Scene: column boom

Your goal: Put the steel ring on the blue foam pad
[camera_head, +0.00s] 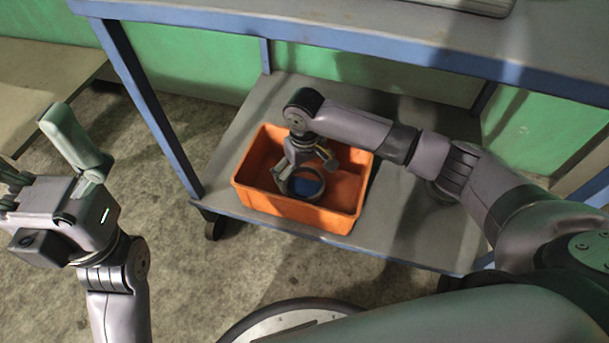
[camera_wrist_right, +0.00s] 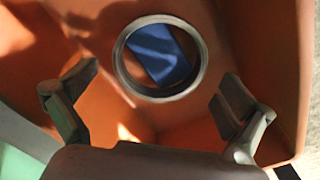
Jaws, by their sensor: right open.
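The steel ring (camera_head: 319,195) is in the orange crate, below my right gripper (camera_head: 304,170). In the right wrist view the ring (camera_wrist_right: 160,96) lies ahead of the fingers. My right gripper (camera_wrist_right: 160,80) is open, one finger to each side and apart from the ring. The blue foam pad (camera_head: 303,186) shows through the ring; in the right wrist view the pad (camera_wrist_right: 160,55) also lies within the ring's outline. I cannot tell whether the ring touches the pad, surrounds it or is above it. My left gripper (camera_head: 28,145) is open and empty at the far left.
The orange crate (camera_head: 260,203) stands on the lower shelf (camera_head: 400,240) of a blue-framed cart, its walls close around my right gripper. The cart's upper top (camera_head: 400,35) overhangs behind. Bare shelf lies right of the crate.

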